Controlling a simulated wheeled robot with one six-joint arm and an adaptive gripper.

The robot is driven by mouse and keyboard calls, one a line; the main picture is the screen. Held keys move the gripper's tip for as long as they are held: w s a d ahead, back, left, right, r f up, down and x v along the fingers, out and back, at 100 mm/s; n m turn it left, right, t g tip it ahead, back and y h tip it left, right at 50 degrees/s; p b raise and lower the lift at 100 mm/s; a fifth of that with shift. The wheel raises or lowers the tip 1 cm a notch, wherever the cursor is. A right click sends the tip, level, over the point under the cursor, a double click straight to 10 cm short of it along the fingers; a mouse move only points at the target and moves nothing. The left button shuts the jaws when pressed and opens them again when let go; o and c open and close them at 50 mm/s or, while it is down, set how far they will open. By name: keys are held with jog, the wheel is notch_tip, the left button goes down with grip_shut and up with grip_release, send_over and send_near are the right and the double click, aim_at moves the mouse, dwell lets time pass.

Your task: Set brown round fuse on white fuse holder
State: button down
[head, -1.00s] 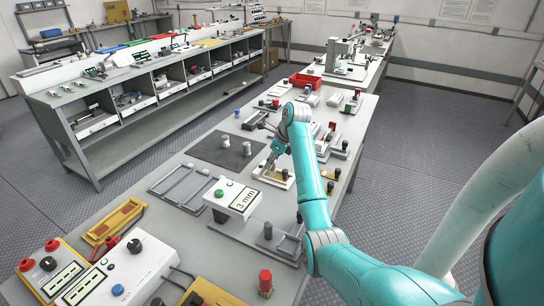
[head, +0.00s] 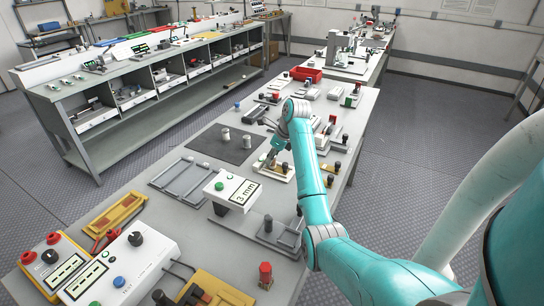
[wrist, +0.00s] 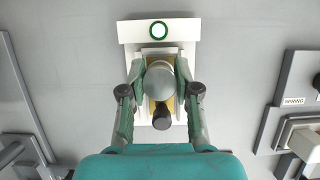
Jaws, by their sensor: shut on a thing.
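The white fuse holder (wrist: 160,30) stands directly under my gripper in the wrist view, with a green-ringed round spot on its far block and a brass-coloured strip inside. In the head view the holder (head: 286,178) is partly hidden by my gripper (head: 274,158). My gripper (wrist: 159,80) is shut on a round fuse (wrist: 160,82), seen end-on as a grey cap between the fingertips. No brown shows on it. It is over the holder's middle; I cannot tell whether it touches the holder. A dark knob (wrist: 162,117) stands just in front of it on the holder.
A dark mat (head: 208,143) with two grey cylinders lies left of the holder. A white 3 mm gauge box (head: 215,190) stands nearer. In the wrist view, a grey fixture labelled SPRING (wrist: 295,85) is at right and a grey frame (wrist: 25,95) at left.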

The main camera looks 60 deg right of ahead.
jog(key=shift+f, duration=0.2)
jog(key=c, duration=0.7)
grip_release()
jog(key=shift+c, duration=0.2)
jog(key=shift+r, duration=0.1)
